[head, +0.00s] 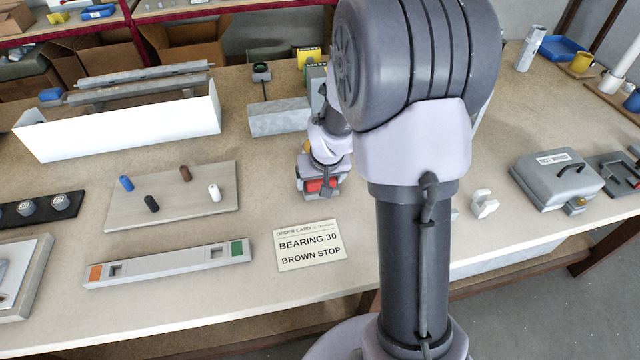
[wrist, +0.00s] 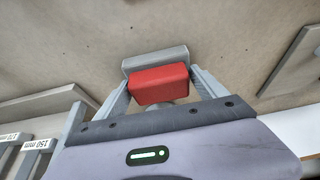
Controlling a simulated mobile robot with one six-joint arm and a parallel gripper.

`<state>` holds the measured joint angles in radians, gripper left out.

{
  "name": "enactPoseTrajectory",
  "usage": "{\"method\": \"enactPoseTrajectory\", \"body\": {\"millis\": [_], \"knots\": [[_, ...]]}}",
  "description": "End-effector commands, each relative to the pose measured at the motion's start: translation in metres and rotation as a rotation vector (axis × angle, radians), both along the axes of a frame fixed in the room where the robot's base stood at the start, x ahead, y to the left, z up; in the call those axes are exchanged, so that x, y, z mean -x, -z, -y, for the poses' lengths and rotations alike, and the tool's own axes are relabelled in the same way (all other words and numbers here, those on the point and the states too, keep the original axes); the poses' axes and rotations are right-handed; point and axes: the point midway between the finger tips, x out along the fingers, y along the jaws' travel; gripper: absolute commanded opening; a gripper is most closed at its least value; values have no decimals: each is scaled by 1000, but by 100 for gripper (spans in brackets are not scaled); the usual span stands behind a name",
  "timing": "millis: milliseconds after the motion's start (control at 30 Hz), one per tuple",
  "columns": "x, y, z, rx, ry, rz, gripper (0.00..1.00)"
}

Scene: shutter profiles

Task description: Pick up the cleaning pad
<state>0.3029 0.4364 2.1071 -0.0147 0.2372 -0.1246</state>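The cleaning pad appears as a red block (wrist: 160,85) with a wider grey part (wrist: 155,58) beyond it in the wrist view. My gripper (wrist: 160,78) has one finger on each side of the red block, with little or no gap. Whether the fingers press on it cannot be told. In the head view my gripper (head: 322,183) is low over the middle of the bench, with the red block (head: 320,187) between its fingers. My arm hides part of the bench around it.
An order card (head: 309,246) lies in front of my gripper. A board with small cylinders (head: 180,208) and a grey profile (head: 165,264) lie to the left. A grey block (head: 279,119) stands behind. A grey lidded box (head: 555,180) is at the right.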

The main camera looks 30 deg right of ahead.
Motion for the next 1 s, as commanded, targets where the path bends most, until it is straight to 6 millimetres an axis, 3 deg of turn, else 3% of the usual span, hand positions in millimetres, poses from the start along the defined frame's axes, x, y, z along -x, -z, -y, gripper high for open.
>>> {"method": "enactPoseTrajectory", "body": {"millis": [33,200,467,733,1000], "knots": [[0,0,0,0,0,0,65],[0,0,0,0,0,0,33],[0,-5,0,0,0,1,33],[0,-42,0,1,0,1,33],[55,-43,-37,2,-5,-1,33]]}}
